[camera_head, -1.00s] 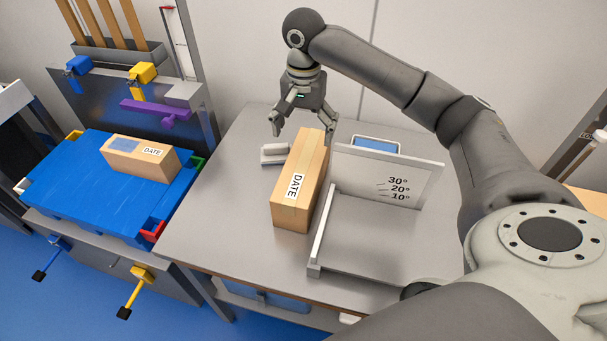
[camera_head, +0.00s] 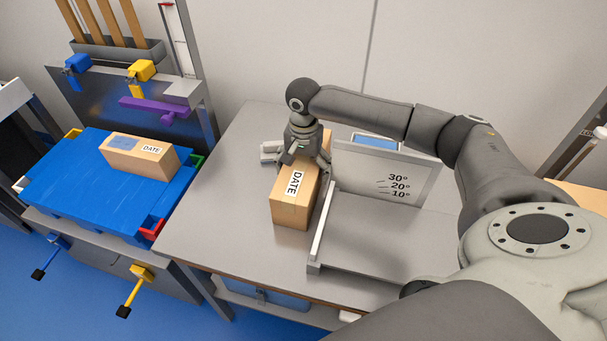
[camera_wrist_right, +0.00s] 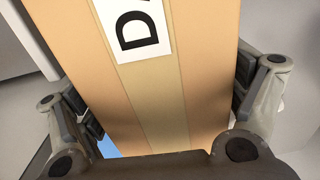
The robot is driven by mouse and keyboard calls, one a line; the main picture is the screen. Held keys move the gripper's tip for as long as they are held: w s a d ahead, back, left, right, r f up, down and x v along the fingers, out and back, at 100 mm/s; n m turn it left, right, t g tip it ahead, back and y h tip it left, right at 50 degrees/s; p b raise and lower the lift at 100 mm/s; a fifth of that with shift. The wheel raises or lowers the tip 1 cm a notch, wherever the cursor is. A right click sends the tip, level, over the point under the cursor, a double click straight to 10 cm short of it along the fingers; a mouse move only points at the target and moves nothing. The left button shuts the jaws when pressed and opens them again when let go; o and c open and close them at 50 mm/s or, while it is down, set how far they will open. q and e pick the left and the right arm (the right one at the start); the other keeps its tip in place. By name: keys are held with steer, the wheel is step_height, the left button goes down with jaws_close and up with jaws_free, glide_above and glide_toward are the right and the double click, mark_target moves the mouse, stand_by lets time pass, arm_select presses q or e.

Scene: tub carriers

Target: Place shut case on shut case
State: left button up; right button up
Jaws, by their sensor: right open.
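A cardboard case (camera_head: 292,210) with a DATE label stands shut on the grey table, beside the metal fence. My right gripper (camera_head: 307,165) is over its far part, pointing down. In the right wrist view the case (camera_wrist_right: 150,100) lies between the two open fingers (camera_wrist_right: 165,100), one along each side. I cannot tell whether they touch it. A second shut case (camera_head: 138,160) with a DATE label lies on the blue slatted platform (camera_head: 80,205) at the left. My left gripper does not show.
The metal fence and angle plate (camera_head: 372,225) marked 30°, 20°, 10° stand right of the near case. A small grey block (camera_head: 268,151) lies behind it. Coloured corner pieces edge the blue platform. The table's left part (camera_head: 215,215) is clear.

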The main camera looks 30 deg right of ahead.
steer(key=shift+f, duration=0.5)
steer(key=c, duration=1.6)
steer(key=shift+r, duration=0.1)
steer(key=shift+c, duration=1.1)
